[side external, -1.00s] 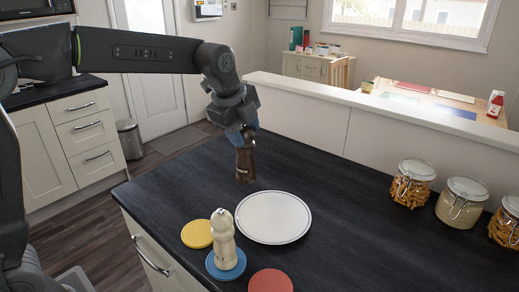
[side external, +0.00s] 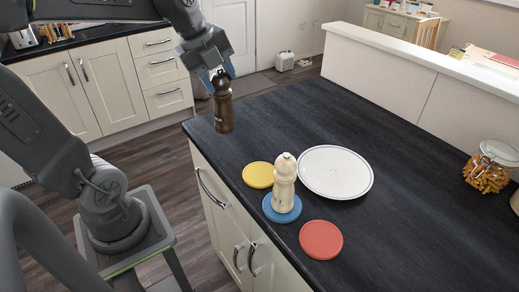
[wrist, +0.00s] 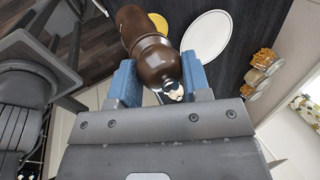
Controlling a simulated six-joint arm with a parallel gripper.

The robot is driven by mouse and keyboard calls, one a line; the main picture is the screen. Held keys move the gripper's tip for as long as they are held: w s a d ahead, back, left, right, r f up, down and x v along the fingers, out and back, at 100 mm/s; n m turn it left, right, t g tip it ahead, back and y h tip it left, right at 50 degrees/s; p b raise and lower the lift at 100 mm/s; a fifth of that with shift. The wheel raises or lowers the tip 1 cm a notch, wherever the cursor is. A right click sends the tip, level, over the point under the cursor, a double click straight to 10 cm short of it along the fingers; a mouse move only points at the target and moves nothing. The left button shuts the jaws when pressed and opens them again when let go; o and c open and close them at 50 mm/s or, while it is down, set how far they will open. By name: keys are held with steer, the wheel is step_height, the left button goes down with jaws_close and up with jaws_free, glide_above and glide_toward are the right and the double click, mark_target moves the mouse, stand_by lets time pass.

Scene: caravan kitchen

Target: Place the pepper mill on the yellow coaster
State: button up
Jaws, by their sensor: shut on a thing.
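The dark brown pepper mill (side external: 223,112) is upright between the blue fingertips of my gripper (side external: 221,75), near the far left corner of the counter. I cannot tell if its base touches the counter. In the wrist view the mill (wrist: 148,48) is between the two blue fingers of my gripper (wrist: 160,80), which are shut on its upper part. The yellow coaster (side external: 258,175) lies bare near the counter's left edge, nearer the camera than the mill. It also shows partly in the wrist view (wrist: 158,21), beyond the mill.
A cream mill (side external: 284,185) stands on a blue coaster (side external: 282,213), close to the yellow one. A white plate (side external: 336,172) lies to its right, and a red coaster (side external: 321,240) in front. A glass jar (side external: 490,168) stands far right. Dark counter between mill and coasters is clear.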

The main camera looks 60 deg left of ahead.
steer(key=w+d+f, duration=0.4)
steer(key=d+f, duration=0.5)
steer(key=f, duration=0.1)
steer(key=o, duration=1.3)
steer(key=shift+f, duration=0.1)
steer(key=v, duration=1.2)
steer(key=s+f+n, duration=0.2)
steer(key=s+n, duration=0.2)
steer(key=n, duration=0.5)
steer(key=s+f+n+t, duration=0.1)
steer(key=s+n, duration=0.4)
steer(key=n, duration=0.5)
steer(key=shift+d+f, duration=0.45)
steer(key=shift+f, duration=0.25)
